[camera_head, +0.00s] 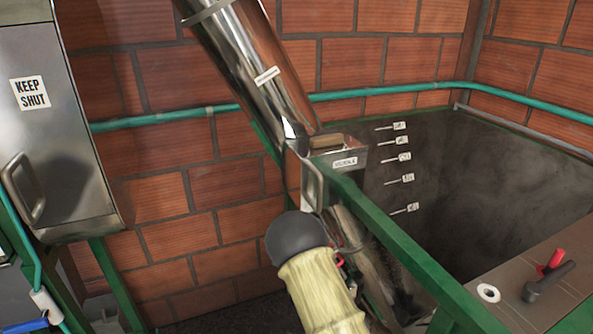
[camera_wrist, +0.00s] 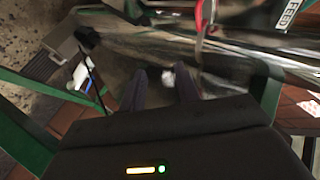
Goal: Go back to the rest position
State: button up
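My gripper shows in the wrist view (camera_wrist: 161,88), with two dark fingers pointing away from the camera and a gap between them. It looks open, with nothing clearly held. A small pale spot shows beyond the gap, too blurred to name. Past the fingers lies a shiny steel surface (camera_wrist: 235,60) with a red strip or handle (camera_wrist: 200,22) and a "FEED" label (camera_wrist: 287,14). In the head view, my arm, with a dark rounded end and a pale sleeve, stands at the lower middle. My gripper cannot be made out there.
A steel tube (camera_head: 245,55) slants down to a small labelled steel box (camera_head: 345,165). A green rail (camera_head: 400,240) runs beside a dark pit (camera_head: 480,170). A panel (camera_head: 510,275) bears red and black levers. A "KEEP SHUT" steel cabinet (camera_head: 60,150) hangs left, before brick walls.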

jog(key=s+r+n+g+y+p, duration=0.2)
jog(key=s+r+n+g, duration=0.3)
jog(key=r, duration=0.5)
jog(key=s+r+n+g+y+p, duration=0.2)
jog(key=s+r+n+g+p, duration=0.2)
jog(key=s+r+n, duration=0.4)
notch_tip(320, 180, up, 3)
jog(key=shift+s+d+r+n+g, duration=0.2)
jog(key=shift+s+n+g, duration=0.2)
jog(key=shift+s+g, duration=0.35)
dwell(0.4)
